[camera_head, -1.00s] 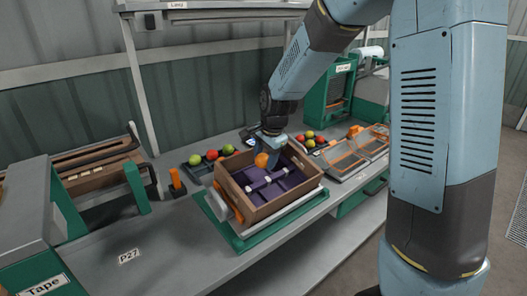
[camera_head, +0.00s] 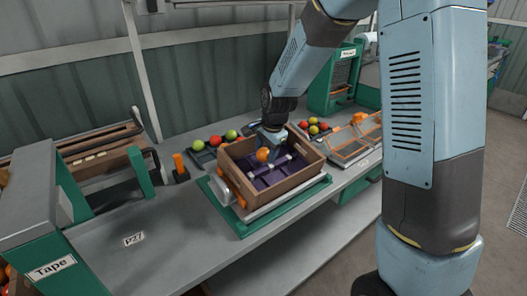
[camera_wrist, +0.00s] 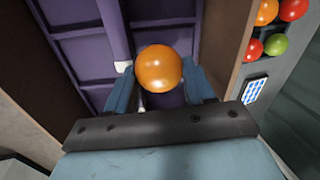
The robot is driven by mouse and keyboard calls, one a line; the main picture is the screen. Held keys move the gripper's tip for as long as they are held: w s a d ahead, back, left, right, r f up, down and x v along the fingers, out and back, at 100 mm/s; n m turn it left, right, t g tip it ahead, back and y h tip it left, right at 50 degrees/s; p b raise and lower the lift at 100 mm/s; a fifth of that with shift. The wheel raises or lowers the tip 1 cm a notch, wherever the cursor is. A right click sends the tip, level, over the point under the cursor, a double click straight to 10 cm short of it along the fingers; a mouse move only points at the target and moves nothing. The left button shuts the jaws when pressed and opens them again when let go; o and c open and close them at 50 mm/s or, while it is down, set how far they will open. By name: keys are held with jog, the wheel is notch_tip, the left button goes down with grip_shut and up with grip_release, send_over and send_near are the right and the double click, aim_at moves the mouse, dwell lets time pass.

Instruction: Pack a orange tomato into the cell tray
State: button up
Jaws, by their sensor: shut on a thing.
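An orange tomato (camera_head: 263,154) is held between the fingers of my gripper (camera_head: 271,146), over the inside of a brown box. In the wrist view the tomato (camera_wrist: 158,73) sits between the two blue fingers (camera_wrist: 160,95). The purple cell tray (camera_head: 263,182) lies in the brown box, and its empty-looking cells and dividers show in the wrist view (camera_wrist: 84,50). The tomato appears above the tray; whether it touches a divider or cell floor I cannot tell. My gripper hides part of the tray.
The brown box (camera_head: 283,189) has raised walls around the tray and stands on a green-edged stand. A dark tray (camera_head: 203,158) with red and green tomatoes is behind it at left. Several mixed tomatoes (camera_head: 315,127) lie behind right, near orange-framed trays (camera_head: 349,148).

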jog(key=shift+s+f, duration=0.1)
jog(key=shift+f, duration=0.05)
jog(key=o, duration=0.8)
jog(key=shift+d, duration=0.1)
jog(key=shift+v, duration=5.55)
